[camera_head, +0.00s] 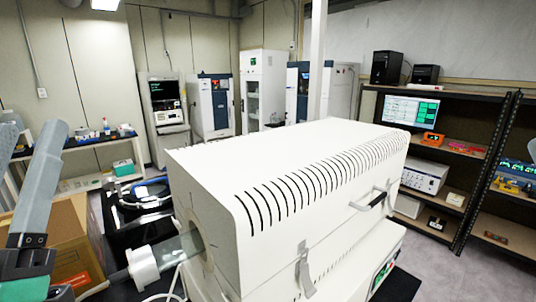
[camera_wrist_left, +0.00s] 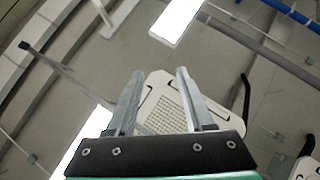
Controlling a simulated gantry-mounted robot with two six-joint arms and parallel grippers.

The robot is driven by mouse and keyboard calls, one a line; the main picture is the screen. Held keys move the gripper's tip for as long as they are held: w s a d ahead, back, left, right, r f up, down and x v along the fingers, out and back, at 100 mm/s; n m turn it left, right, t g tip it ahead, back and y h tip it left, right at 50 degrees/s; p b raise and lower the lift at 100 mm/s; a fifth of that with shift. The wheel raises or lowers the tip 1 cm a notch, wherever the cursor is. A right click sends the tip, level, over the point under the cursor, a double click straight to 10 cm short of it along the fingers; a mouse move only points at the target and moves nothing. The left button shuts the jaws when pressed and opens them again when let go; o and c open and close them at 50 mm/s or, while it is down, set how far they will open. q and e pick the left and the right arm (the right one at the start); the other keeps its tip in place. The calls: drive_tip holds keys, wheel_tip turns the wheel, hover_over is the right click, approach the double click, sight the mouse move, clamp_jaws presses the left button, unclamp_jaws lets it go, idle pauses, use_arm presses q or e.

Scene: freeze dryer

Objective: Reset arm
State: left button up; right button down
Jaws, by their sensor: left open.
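My left gripper (camera_wrist_left: 160,72) shows in the left wrist view with its two metal fingers apart and nothing between them. It points up toward the ceiling, with a pale perforated panel (camera_wrist_left: 163,108) behind the fingers. In the head view my left arm rises along the left edge as grey links, with dark and green parts at the lower left corner. Its fingertips cannot be made out there. My right gripper is not in either view.
A large white slotted machine (camera_head: 300,190) fills the centre, with a glass tube (camera_head: 180,248) ending in a white cap (camera_head: 143,265) at its left end. A cardboard box (camera_head: 75,245) stands at the left. Black shelves (camera_head: 475,150) line the right; the floor (camera_head: 440,265) before them is clear.

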use_arm(q)
drive_tip(key=s+d+r+m+h+p, duration=0.3)
drive_tip(key=s+d+m+h, duration=0.1)
drive_tip(key=d+h, duration=0.2)
wheel_tip(320, 180, up, 21)
drive_tip(key=p, duration=2)
drive_tip(key=shift+a+n+p, duration=0.3)
drive_tip(key=shift+a, duration=0.1)
